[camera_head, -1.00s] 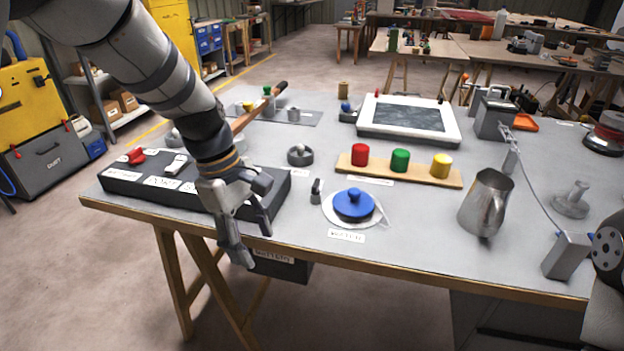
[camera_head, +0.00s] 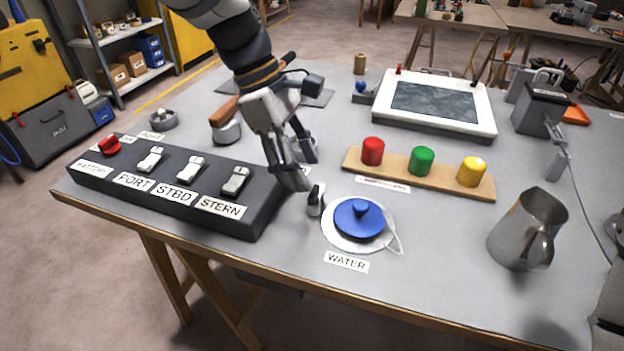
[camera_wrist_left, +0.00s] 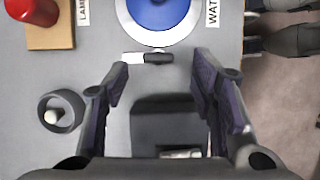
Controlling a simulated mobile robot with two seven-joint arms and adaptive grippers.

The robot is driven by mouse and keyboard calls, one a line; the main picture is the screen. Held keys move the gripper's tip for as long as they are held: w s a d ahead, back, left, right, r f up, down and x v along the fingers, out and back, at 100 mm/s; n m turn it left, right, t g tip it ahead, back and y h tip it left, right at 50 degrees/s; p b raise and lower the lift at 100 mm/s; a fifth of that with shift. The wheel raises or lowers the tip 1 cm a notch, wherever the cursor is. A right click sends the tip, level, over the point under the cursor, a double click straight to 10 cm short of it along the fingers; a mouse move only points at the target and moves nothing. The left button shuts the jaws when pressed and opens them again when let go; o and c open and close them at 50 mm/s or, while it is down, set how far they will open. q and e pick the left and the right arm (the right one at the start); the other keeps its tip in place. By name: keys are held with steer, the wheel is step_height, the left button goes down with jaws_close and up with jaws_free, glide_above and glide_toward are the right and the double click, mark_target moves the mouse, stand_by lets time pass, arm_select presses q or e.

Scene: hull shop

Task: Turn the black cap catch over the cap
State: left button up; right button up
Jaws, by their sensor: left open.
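The blue cap (camera_head: 358,219) sits on a white round flange above a label reading WATER; it also shows at the top of the left wrist view (camera_wrist_left: 158,8). The small cap catch (camera_head: 315,200), black with a pale part, stands just left of the flange, not over the cap. In the left wrist view the catch (camera_wrist_left: 157,58) lies at the flange's edge. My left gripper (camera_head: 297,170) is open and empty, its fingertips above and slightly left of the catch. In the wrist view its fingers (camera_wrist_left: 161,70) stand on either side of the catch, apart from it.
A black switch panel (camera_head: 130,196) with several switches lies left of the gripper. A wooden strip (camera_head: 397,176) with red, green and yellow knobs lies behind the cap. A metal jug (camera_head: 528,230) stands to the right. The table's front edge is close to the cap.

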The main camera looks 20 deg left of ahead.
mark_target(314, 191)
arm_select(q)
steer(key=x, duration=0.4)
steer(key=shift+w+f, duration=0.1)
steer(key=shift+f, duration=0.15)
arm_select(e)
steer(key=shift+f, duration=0.15)
arm_select(q)
steer(key=c, duration=1.1)
steer(key=shift+c, duration=0.2)
